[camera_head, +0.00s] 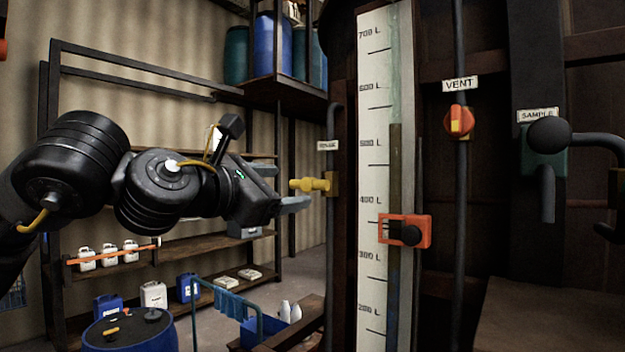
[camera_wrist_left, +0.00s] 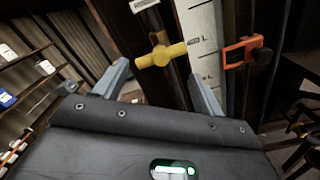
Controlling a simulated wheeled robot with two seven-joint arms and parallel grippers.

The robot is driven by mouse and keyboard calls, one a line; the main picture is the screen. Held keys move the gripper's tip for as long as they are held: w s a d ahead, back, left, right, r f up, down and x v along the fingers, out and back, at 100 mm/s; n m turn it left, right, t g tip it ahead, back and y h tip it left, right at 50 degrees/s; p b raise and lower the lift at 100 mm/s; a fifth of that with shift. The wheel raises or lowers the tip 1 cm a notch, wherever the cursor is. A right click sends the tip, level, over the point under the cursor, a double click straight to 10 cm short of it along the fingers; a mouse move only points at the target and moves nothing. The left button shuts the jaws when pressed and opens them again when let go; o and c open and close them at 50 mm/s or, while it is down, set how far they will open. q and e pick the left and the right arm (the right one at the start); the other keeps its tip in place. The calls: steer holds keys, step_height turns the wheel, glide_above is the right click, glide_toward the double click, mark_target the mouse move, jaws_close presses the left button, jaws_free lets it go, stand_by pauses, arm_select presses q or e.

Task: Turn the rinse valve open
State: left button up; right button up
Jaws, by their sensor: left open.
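The rinse valve (camera_head: 314,185) has a yellow handle on a dark vertical pipe, below a small white label (camera_head: 327,145) that is too small to read surely. In the left wrist view the yellow handle (camera_wrist_left: 161,55) lies crosswise to the pipe, beyond and between my fingers. My left gripper (camera_head: 292,189) is open and points at the handle from the left. In the left wrist view its two grey fingers (camera_wrist_left: 162,85) stand apart with nothing between their tips. I cannot tell whether a finger touches the handle. My right gripper does not show.
A white level scale (camera_head: 372,150) with an orange slider (camera_head: 405,230) stands right of the valve. Further right are the red vent valve (camera_head: 459,121) and the sample valve (camera_head: 543,150). Shelves with jugs and a blue drum (camera_head: 130,332) are behind at left.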

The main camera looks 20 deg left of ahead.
mark_target(305, 183)
arm_select(q)
steer(key=p+x, duration=0.4)
steer(key=x, duration=0.3)
steer(key=shift+w+r, duration=0.1)
steer(key=shift+w, duration=0.2)
steer(key=shift+w+d, duration=0.25)
steer(key=shift+w, duration=0.3)
steer(key=shift+c, duration=0.4)
